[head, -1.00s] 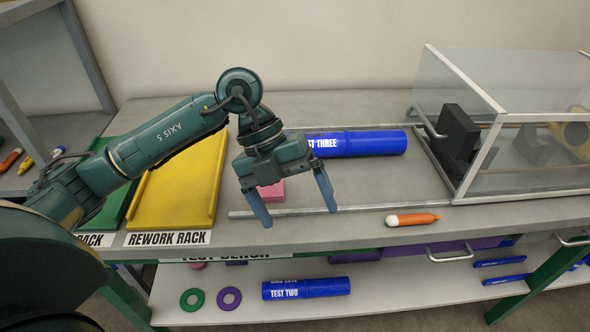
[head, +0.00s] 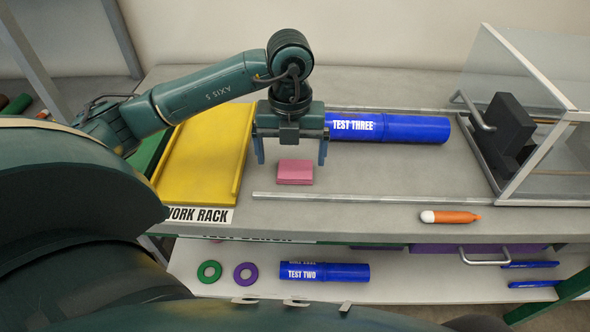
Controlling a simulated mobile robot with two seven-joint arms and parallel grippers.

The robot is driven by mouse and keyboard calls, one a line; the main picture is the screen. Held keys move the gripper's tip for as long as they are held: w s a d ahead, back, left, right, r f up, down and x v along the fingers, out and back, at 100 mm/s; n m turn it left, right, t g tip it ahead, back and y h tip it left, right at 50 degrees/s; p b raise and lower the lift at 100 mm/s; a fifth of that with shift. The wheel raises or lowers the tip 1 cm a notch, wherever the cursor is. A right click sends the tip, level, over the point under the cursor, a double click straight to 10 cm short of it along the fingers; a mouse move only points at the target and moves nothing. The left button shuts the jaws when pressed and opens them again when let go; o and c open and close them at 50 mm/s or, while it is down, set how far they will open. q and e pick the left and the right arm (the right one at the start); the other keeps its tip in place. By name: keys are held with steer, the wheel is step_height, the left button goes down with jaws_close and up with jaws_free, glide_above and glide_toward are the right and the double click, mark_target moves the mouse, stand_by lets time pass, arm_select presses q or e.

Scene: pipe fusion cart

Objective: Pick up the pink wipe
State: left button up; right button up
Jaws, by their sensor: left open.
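The pink wipe (head: 295,172) lies on the grey bench top in the head view, a small folded stack just right of the yellow rack. My left gripper (head: 291,160) is open and empty. Its two blue fingers point down, one on each side of the wipe in the picture, with the tips slightly farther back than the wipe's middle. I cannot tell how high the tips are above the bench. My right gripper does not show.
The yellow rework rack (head: 205,150) lies to the left. The blue TEST THREE pipe (head: 400,128) lies right of the gripper. A metal rail (head: 370,197) runs in front of the wipe. An orange and white marker (head: 450,217) lies near the front edge. A clear-walled enclosure (head: 530,80) stands at right.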

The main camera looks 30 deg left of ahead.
mark_target(294, 174)
arm_select(q)
steer(key=f, duration=0.4)
steer(key=shift+w+d+p, duration=0.2)
steer(key=shift+w+p, duration=0.1)
steer(key=shift+f, duration=0.5)
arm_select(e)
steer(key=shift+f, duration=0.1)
arm_select(q)
steer(key=shift+c, duration=0.4)
steer(key=c, duration=1)
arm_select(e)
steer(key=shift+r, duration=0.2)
arm_select(q)
steer(key=shift+o, duration=0.2)
steer(key=shift+r, duration=0.1)
step_height(294, 174, up, 10)
